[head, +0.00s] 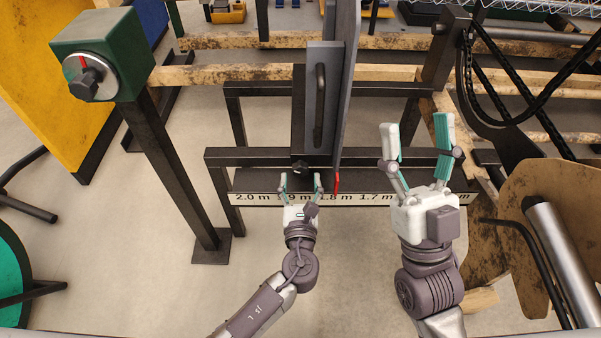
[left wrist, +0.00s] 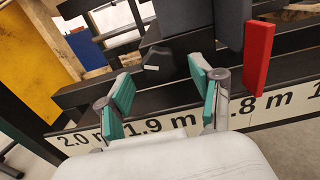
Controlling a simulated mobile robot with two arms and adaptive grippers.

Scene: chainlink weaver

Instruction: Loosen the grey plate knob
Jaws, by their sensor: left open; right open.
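The dark plate knob (head: 300,167) sits at the foot of the upright grey plate (head: 312,110), just above the scale. In the left wrist view the knob (left wrist: 157,66) is black with a short white mark on its face. My left gripper (head: 301,181) is open, its teal-padded fingers pointing at the knob, one to each side in the picture. In the left wrist view the gap between the fingertips (left wrist: 163,82) is empty and the knob lies beyond it; contact is not visible. My right gripper (head: 416,128) is open and empty, off to the right.
A red pointer (head: 336,183) hangs right of the knob above the white scale strip (head: 262,199). A green box with a round dial (head: 92,77) stands on a post at left. Black cables and a wooden panel (head: 550,190) crowd the right.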

